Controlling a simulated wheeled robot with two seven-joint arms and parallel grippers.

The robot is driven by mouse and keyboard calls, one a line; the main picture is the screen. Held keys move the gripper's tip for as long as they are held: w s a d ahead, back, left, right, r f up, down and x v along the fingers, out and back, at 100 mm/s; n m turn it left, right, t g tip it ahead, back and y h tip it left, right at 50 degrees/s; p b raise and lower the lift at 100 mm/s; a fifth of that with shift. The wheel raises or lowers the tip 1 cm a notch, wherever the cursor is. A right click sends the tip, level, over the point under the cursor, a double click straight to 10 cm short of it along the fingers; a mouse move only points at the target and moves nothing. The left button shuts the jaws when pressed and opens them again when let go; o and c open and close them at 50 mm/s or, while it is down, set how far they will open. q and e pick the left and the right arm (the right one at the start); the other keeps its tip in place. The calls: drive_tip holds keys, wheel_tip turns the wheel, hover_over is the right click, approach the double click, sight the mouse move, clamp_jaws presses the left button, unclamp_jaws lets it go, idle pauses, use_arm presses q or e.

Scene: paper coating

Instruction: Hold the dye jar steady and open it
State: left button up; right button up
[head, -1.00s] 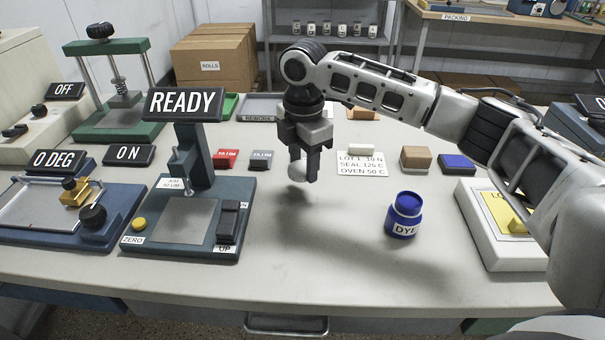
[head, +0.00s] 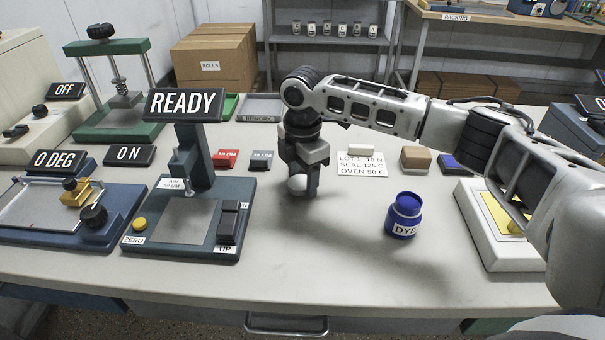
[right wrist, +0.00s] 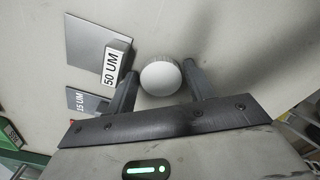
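The blue dye jar (head: 403,218) stands upright on the bench, right of centre in the head view, with its label to the front. Its top shows dark blue with no white cap on it, and no gripper touches it. My right gripper (head: 303,188) is left of the jar, low over the bench. A white round cap (head: 297,185) is between its fingertips; the right wrist view also shows the cap (right wrist: 160,77) between the fingers (right wrist: 160,85). The gripper appears shut on it. My left gripper is not in view.
A gauge stand with a READY sign (head: 184,104) is left of the right gripper. A white scale-like block with a yellow top (head: 468,209) is right of the jar. Small blocks and a printed card (head: 362,164) lie behind. The bench front between stand and jar is clear.

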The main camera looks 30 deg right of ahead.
sight(303, 181)
drive_tip(key=shift+r, duration=0.1)
wheel_tip(303, 181, up, 12)
idle(0.5)
